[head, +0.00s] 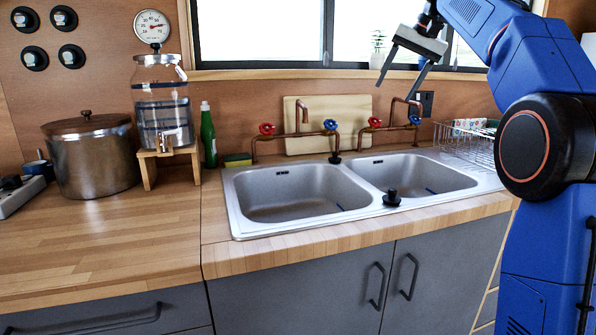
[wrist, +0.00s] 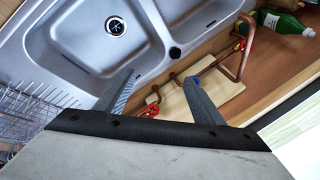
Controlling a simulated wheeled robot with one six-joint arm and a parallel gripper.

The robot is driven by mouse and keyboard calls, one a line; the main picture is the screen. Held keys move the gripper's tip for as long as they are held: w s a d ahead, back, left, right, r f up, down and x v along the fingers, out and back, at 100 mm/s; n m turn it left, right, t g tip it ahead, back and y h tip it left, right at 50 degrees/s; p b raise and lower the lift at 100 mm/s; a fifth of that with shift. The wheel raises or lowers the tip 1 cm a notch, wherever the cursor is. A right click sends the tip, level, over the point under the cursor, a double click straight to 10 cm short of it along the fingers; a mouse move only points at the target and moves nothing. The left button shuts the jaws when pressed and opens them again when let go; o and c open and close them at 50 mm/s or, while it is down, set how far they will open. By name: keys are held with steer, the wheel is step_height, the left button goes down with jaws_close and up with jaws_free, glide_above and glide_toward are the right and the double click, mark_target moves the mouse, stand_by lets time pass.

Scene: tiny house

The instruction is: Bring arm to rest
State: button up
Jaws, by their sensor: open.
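My gripper (head: 402,75) is raised in front of the window, above the right basin of the sink, with its fingers pointing down. Its fingers are apart and nothing is between them. In the wrist view my gripper (wrist: 150,85) also shows two spread fingers, with the sink and copper taps below. My blue arm fills the right side of the head view, bent with the forearm reaching up and left. The gripper touches nothing that I can see.
The double sink (head: 300,190) is set in a wooden counter (head: 110,240). Copper taps, a cutting board (head: 330,112) and a green bottle (head: 208,135) stand behind it. A wire dish rack (head: 470,140) is at right. A metal pot (head: 92,160) and a drink dispenser (head: 162,105) stand left.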

steer(key=s+d+f+n+h, duration=0.1)
steer(key=s+f+n+h, duration=0.2)
steer(key=s+f, duration=3.9)
steer(key=s+n, duration=0.1)
steer(key=s, duration=0.2)
steer(key=shift+s+d+f+n, duration=0.2)
steer(key=shift+s+f+n, duration=0.1)
steer(key=shift+s, duration=0.1)
